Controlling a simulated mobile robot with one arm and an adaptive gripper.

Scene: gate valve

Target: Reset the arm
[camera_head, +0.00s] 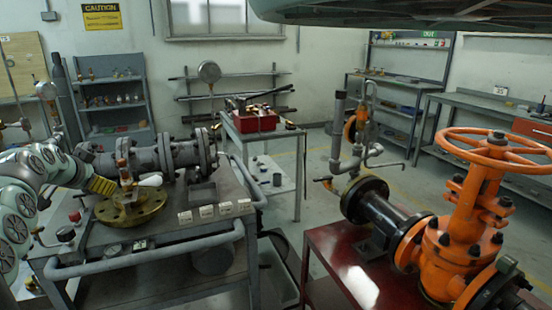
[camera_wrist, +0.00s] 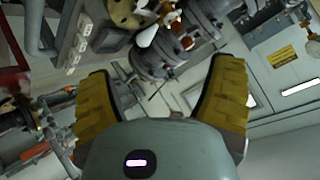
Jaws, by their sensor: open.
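My arm comes in from the left edge of the head view, folded over the left workbench. My gripper (camera_head: 103,185) shows there as a yellow finger pad beside the pipe assembly. In the wrist view my gripper (camera_wrist: 163,68) has two yellow padded fingers spread wide, with nothing between them. The orange gate valve (camera_head: 455,240) with its round handwheel (camera_head: 495,147) stands at the right of the head view, far from my gripper. A brass flange (camera_head: 130,207) with a white part (camera_head: 150,180) above it lies right of my gripper; it also shows in the wrist view (camera_wrist: 125,12).
The left workbench (camera_head: 190,240) carries grey flanged pipes (camera_head: 175,155), gauges and several white tags. A red toolbox (camera_head: 254,119) stands on a cart behind. The red valve stand (camera_head: 340,260) is at the right. Open floor lies between the cart and the back shelves.

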